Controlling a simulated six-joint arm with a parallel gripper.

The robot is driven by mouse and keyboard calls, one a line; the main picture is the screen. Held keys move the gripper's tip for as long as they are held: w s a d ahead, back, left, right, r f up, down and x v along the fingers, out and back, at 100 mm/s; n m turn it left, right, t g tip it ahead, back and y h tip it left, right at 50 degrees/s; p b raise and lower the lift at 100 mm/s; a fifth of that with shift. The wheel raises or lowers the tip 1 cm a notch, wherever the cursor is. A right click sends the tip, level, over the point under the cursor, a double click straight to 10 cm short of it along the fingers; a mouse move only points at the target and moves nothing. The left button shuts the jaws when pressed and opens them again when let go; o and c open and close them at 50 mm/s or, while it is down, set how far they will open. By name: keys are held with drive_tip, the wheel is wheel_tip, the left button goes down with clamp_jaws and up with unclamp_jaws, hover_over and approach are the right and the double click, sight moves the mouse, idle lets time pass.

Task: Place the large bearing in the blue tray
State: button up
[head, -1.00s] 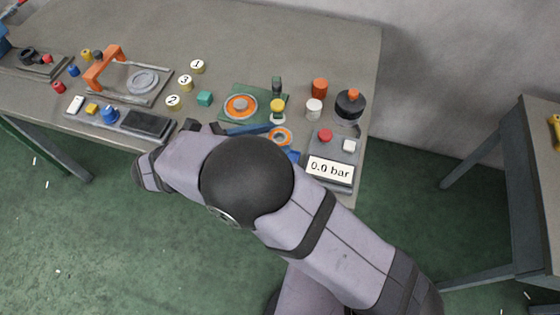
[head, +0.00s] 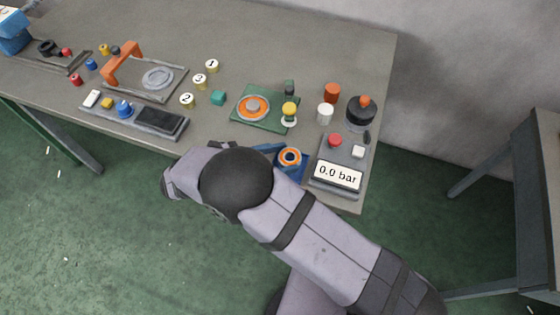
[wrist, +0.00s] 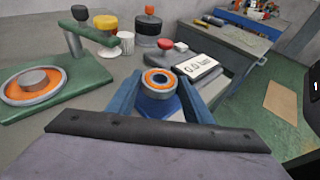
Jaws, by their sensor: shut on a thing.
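The large bearing (head: 289,157), a steel ring with an orange band and an open centre, shows near the table's front edge. In the wrist view the bearing (wrist: 160,82) sits upright between two blue-grey fingers. My gripper (wrist: 160,90) is shut on it; in the head view one finger shows and my arm hides most of the rest. The blue tray (head: 291,176) lies below and around the bearing, and its bright blue floor (wrist: 160,107) shows under it in the wrist view. I cannot tell whether the bearing touches the tray.
The pressure box (head: 338,176) reading "0.0 bar" stands close right of the tray. A green plate (head: 240,119) with an orange-ringed disc lies behind. A white cup (head: 325,114), an orange cylinder (head: 332,92) and a black pot (head: 361,113) stand behind the box.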

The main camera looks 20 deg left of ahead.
drive_tip(key=shift+f, duration=1.3)
drive_tip(key=shift+f, duration=0.15)
drive_tip(key=o, duration=1)
drive_tip(key=b+v, duration=0.4)
drive_tip(key=v, duration=0.8)
drive_tip(key=shift+r, duration=0.25)
